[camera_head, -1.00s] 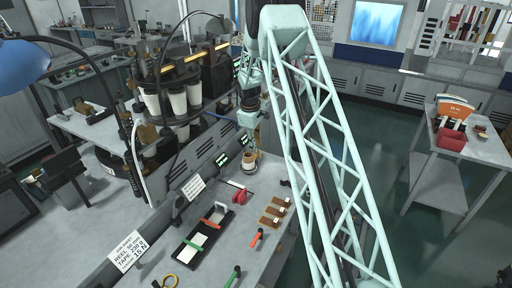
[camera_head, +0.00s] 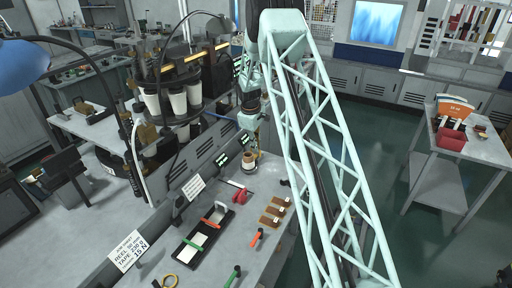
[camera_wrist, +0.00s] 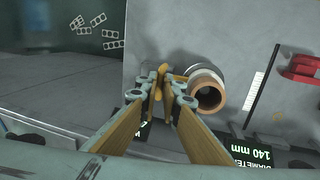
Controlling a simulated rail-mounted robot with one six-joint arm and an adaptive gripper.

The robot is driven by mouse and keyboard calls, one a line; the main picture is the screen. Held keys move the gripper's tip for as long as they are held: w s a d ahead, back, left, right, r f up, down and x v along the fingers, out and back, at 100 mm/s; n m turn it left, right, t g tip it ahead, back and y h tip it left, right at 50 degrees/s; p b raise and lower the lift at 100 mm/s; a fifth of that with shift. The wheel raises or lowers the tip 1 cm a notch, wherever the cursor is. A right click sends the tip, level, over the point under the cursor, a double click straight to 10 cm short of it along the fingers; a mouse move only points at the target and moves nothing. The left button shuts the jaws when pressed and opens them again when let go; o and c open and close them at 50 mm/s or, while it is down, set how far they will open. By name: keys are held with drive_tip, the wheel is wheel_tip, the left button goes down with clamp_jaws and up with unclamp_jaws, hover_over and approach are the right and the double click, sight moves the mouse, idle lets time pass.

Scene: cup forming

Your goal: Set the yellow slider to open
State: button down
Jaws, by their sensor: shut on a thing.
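The yellow slider (camera_wrist: 162,69) shows in the wrist view as a small orange-yellow piece between my fingertips, beside a round part with a dark band, a white band and a hollow tan end (camera_wrist: 208,91). My gripper (camera_wrist: 161,87) is shut on the slider, and its fingers hide much of it. In the head view my gripper (camera_head: 248,122) is at the far part of the bench, just above the small tan and white round part (camera_head: 248,157). The slider cannot be made out in the head view, and its setting cannot be read.
A black sign reading "DIAMETER 140 mm" (camera_wrist: 250,151) and a red part (camera_wrist: 302,68) lie near the gripper. Brown blocks (camera_head: 275,211), a black tray (camera_head: 190,249) and red and green handled tools stand nearer on the bench. A rack of cups (camera_head: 178,101) stands left.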

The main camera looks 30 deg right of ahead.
drive_tip(key=shift+d, duration=0.1)
drive_tip(key=shift+w+d, duration=0.6)
drive_tip(key=shift+d, duration=0.3)
drive_tip(key=shift+w+r, duration=0.1)
drive_tip(key=shift+d, duration=0.1)
drive_tip(key=c, duration=2.8)
unclamp_jaws()
drive_tip(key=shift+d, duration=0.15)
drive_tip(key=shift+r, duration=1)
wheel_tip(320, 180, up, 10)
hover_over(258, 156)
drive_tip(key=a, duration=0.1)
drive_tip(key=shift+a+f, duration=0.1)
drive_tip(key=shift+f, duration=0.05)
